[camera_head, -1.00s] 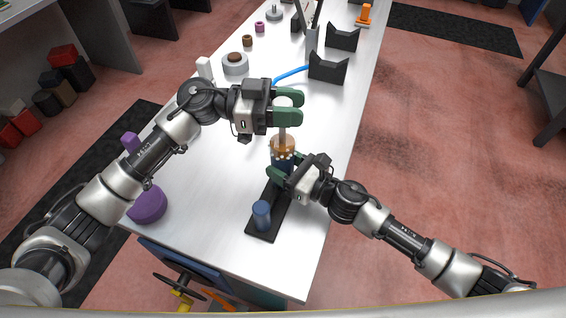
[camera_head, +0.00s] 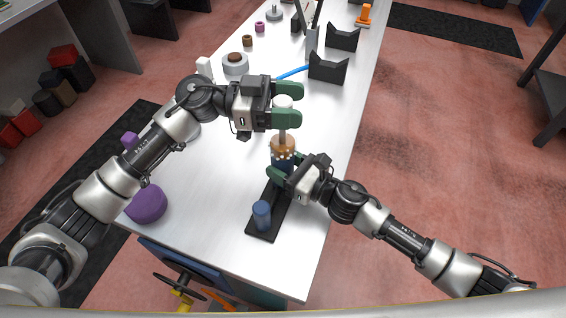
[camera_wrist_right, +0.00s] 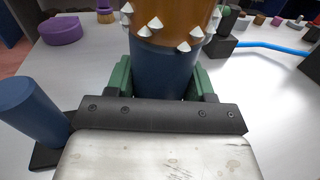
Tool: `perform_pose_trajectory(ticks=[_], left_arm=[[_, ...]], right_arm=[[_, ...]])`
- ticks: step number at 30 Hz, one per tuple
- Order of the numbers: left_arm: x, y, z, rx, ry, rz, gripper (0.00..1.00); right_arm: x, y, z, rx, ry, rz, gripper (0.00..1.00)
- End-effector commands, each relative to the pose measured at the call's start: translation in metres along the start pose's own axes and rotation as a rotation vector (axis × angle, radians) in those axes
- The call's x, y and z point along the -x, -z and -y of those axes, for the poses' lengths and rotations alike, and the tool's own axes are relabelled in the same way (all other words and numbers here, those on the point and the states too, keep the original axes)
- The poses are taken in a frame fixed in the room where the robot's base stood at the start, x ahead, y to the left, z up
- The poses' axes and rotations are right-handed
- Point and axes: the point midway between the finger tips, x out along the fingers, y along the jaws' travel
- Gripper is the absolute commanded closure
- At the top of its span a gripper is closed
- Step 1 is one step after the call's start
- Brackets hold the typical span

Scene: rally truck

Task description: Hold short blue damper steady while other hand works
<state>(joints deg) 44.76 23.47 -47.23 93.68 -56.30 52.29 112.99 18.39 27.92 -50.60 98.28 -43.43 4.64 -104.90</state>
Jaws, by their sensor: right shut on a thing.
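The blue damper (camera_head: 282,163) stands upright at the far end of a black base plate, with an orange-brown collar (camera_head: 283,145) ringed by pale studs and a grey rod with a pale cap (camera_head: 283,102) above. My right gripper (camera_head: 279,170) is shut on its blue body. In the right wrist view, green fingers flank the blue body (camera_wrist_right: 163,70) below the studded collar (camera_wrist_right: 175,18). My left gripper (camera_head: 287,105) is open higher up, its green fingers on either side of the cap; I cannot tell whether they touch it.
A plain blue cylinder (camera_head: 262,214) stands on the near end of the black base plate (camera_head: 264,236). A purple round thing (camera_head: 147,204) lies at the table's left. Black V-shaped stands (camera_head: 328,68), a blue strip (camera_head: 292,73) and a grey ring (camera_head: 235,64) lie farther back.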

Motion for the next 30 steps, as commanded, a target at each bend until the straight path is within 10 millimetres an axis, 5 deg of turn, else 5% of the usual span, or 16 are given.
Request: perform_pose_trajectory(ticks=[13, 30], left_arm=[[0.011, -0.002, -0.001, 0.003, -0.002, 0.004, 0.32], [0.113, -0.002, 0.0, 0.002, -0.001, 0.003, 0.32]], right_arm=[[0.001, 0.003, -0.001, -0.002, -0.001, -0.004, 0.92], [0.0, 0.002, -0.001, -0.002, -0.001, -0.004, 0.92]])
